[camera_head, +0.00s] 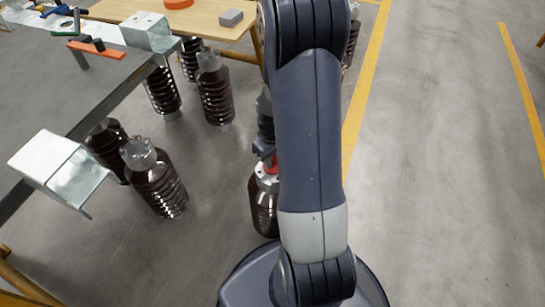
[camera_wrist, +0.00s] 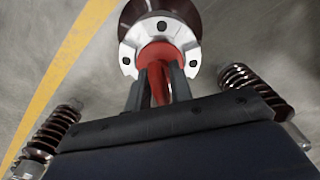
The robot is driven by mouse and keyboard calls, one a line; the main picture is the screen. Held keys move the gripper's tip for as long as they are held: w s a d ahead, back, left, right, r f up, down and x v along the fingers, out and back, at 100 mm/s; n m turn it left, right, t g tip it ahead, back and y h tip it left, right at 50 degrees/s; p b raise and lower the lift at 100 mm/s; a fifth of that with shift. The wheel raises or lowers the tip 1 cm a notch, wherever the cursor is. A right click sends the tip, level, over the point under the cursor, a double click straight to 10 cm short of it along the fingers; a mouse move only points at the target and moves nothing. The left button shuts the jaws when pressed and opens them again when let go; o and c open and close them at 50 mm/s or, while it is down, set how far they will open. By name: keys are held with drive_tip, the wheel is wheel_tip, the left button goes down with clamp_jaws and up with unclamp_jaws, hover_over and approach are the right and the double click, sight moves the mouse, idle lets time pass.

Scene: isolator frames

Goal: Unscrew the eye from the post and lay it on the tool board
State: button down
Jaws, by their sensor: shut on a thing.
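The red eye (camera_wrist: 157,54) stands at the middle of the pale metal cap of the post (camera_wrist: 194,55) in the wrist view. The post has a dark brown ribbed body, and in the head view it (camera_head: 263,210) stands upright on the floor, partly hidden by my arm. My gripper (camera_wrist: 159,76) is shut on the eye, one finger on each side of it. In the head view my gripper (camera_head: 264,150) is above the post with a little red (camera_head: 270,161) showing below it. I cannot tell how far the eye's thread is engaged.
A light wooden top (camera_head: 205,22) at the back holds an orange ring (camera_head: 178,3) and a grey block (camera_head: 230,18). Hand tools (camera_head: 95,47) lie on the frame at upper left. Several brown insulators (camera_head: 160,185) stand left of my arm. The floor at right is clear.

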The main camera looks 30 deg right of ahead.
drive_tip(key=n, duration=0.5)
drive_tip(key=shift+r+p, duration=3.25)
drive_tip(key=shift+r, duration=0.75)
